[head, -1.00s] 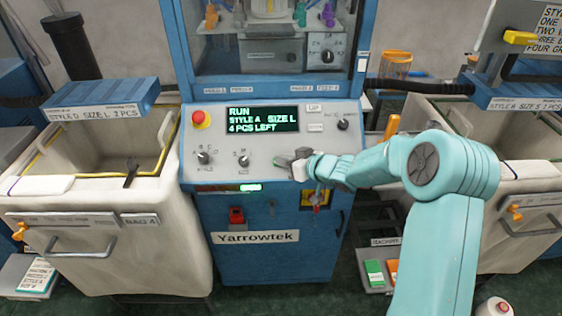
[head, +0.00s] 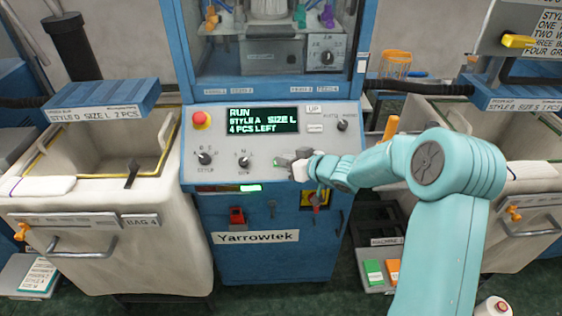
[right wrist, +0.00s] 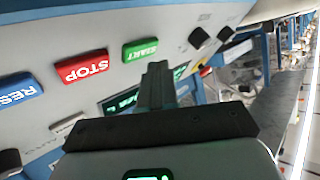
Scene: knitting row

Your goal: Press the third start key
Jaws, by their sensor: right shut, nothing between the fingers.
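The green START key (right wrist: 140,50) shows in the right wrist view on a light grey panel, its lettering upside down. In the head view only a green sliver of it (head: 279,163) shows beside my fingers. My right gripper (head: 292,158) is shut and empty, close in front of the panel's lower right part. In the right wrist view its fingertips (right wrist: 158,70) stand just below and right of the key; I cannot tell if they touch the panel. The display (head: 262,120) reads RUN, style A, size L, 4 pcs left. My left gripper is out of view.
A red STOP key (right wrist: 82,67) and a blue RESET key (right wrist: 18,90) lie in line with START. A red emergency button (head: 201,120) and black knobs (head: 205,158) sit on the panel. Fabric bins (head: 100,235) flank the blue Yarrowtek machine (head: 270,255).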

